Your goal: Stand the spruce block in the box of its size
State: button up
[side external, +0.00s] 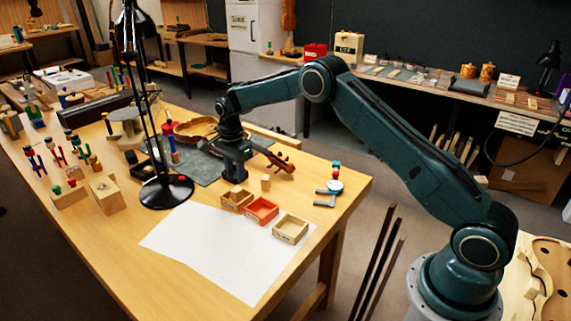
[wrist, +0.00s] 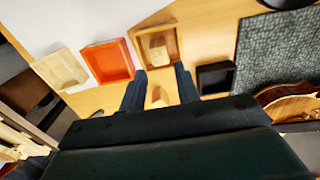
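A small pale wood block (side external: 266,182) stands on the table behind the boxes; it also shows in the wrist view (wrist: 158,97), between the lines of my fingers. A second pale block (wrist: 158,50) is inside the brown wooden box (wrist: 136,35). I cannot tell by sight which block is spruce. The brown box (side external: 230,206), an orange box (side external: 262,211) and a light wood box (side external: 291,229) stand in a row. A small black box (wrist: 215,77) is beside the brown one. My gripper (wrist: 160,85) has its fingers apart, pointing down above the table near the block.
A white sheet (side external: 205,245) lies in front of the boxes. A black lamp (side external: 167,191) stands to the left. A violin body (side external: 195,130) on a grey mat (wrist: 275,50) and a scroll (side external: 280,162) lie close to my gripper. Clamps and tools crowd the far left.

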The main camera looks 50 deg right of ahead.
jog(key=shift+r, duration=2.55)
notch_tip(320, 180, up, 12)
jog(key=n+t, duration=0.1)
jog(key=n, duration=0.3)
send_over(237, 189)
jog(key=s+a, duration=0.2)
jog(key=s, duration=0.5)
jog(key=s+a+r+n+t, duration=0.1)
jog(key=s+r+n+t, duration=0.1)
jog(key=s+r+n, duration=0.55)
jog(key=s+a+f+n+t, duration=0.1)
jog(key=s+n, duration=0.5)
jog(key=s, duration=2.2)
jog(key=shift+s+a+t, duration=0.3)
jog(key=shift+a+t, duration=0.1)
jog(key=shift+t, duration=0.4)
